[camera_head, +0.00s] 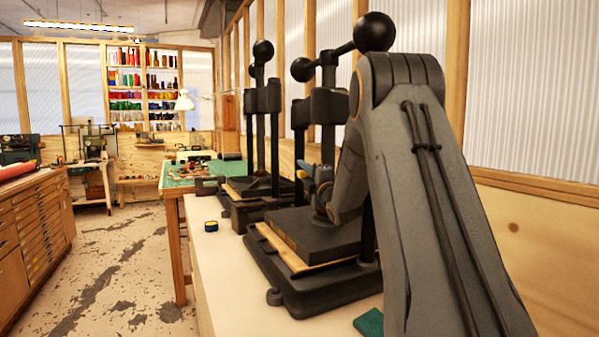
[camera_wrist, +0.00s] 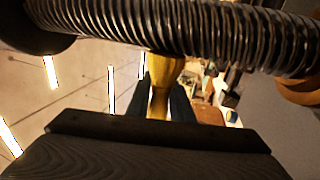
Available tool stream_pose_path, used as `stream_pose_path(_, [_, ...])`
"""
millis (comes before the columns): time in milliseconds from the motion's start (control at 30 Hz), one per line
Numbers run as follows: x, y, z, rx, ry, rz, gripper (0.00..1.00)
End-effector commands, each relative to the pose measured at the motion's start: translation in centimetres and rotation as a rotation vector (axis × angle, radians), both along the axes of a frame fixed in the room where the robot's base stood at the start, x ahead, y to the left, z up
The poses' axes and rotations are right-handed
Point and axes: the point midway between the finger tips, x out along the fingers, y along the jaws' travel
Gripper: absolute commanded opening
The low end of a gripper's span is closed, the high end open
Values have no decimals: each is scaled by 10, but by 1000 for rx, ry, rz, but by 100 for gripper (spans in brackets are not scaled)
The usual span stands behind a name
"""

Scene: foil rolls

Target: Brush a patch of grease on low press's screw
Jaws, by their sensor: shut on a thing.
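In the wrist view a dark, ridged press screw (camera_wrist: 190,30) crosses the top of the picture. My gripper (camera_wrist: 168,98) is shut on a yellow brush (camera_wrist: 158,88), between its two dark fingers. The brush's far end meets the lower edge of the screw in the picture; whether it touches cannot be told. No grease patch can be made out on the screw. In the head view my gripper (camera_head: 318,178) is small and partly hidden beside the nearer black press (camera_head: 325,290). My arm covers much of that press's right side. Which press is the low one is unclear.
A second black press (camera_head: 262,180) stands just behind the nearer one. A small round dark tin (camera_head: 211,226) sits on the pale bench (camera_head: 225,285) to their left. A green item (camera_head: 370,322) lies at the bench front. A green-topped table (camera_head: 178,180) stands beyond.

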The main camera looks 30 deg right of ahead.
Motion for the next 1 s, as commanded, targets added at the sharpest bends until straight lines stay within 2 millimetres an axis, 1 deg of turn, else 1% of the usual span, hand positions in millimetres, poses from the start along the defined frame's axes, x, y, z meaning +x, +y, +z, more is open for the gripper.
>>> stream_pose_path(33, [0,-3,-6,2,1,-5,0])
stream_pose_path(267, [-1,-5,-12,3,2,-7,0])
stream_pose_path(600, [-1,-4,-38,3,3,-7,0])
stream_pose_path(833, [-1,-2,-43,4,3,-7,0])
stream_pose_path(1000, [0,-1,-56,4,4,-6,0])
